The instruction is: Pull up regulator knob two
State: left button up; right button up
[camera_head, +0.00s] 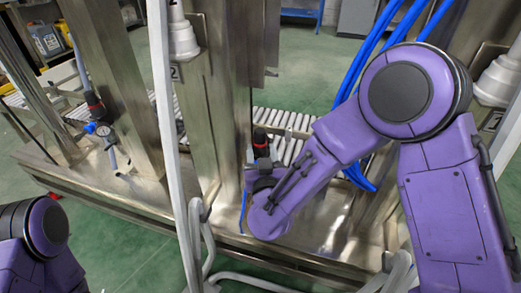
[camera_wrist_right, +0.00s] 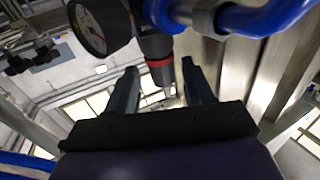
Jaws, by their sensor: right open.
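Regulator knob two, black with a red ring (camera_head: 261,140), stands by the middle steel post in the head view. In the right wrist view its red ring (camera_wrist_right: 160,62) shows at the gap between the fingertips, below a dark regulator body with a round gauge (camera_wrist_right: 92,28). My right gripper (camera_wrist_right: 159,72) is open, one finger on each side of the ring, and I see no clear contact. In the head view my right gripper (camera_head: 264,182) is just below the knob, partly hidden by my own wrist. My left gripper is out of view.
Another regulator with a red-ringed black knob (camera_head: 95,105) is on the left. A "2" plate (camera_head: 175,72) is on the middle post. Blue hoses (camera_wrist_right: 262,18) run close to the right gripper. A roller conveyor (camera_head: 290,122) lies behind. A pale upright pole (camera_head: 163,100) stands in front.

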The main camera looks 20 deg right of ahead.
aim_at(260, 142)
jog(key=w, duration=0.3)
jog(key=shift+w+d, duration=0.25)
jog(key=shift+d, duration=0.15)
grip_shut()
jog(key=shift+r+p, duration=0.75)
jog(key=shift+p, duration=0.25)
jog(key=shift+f, duration=0.2)
grip_release()
jog(key=shift+r, duration=0.1)
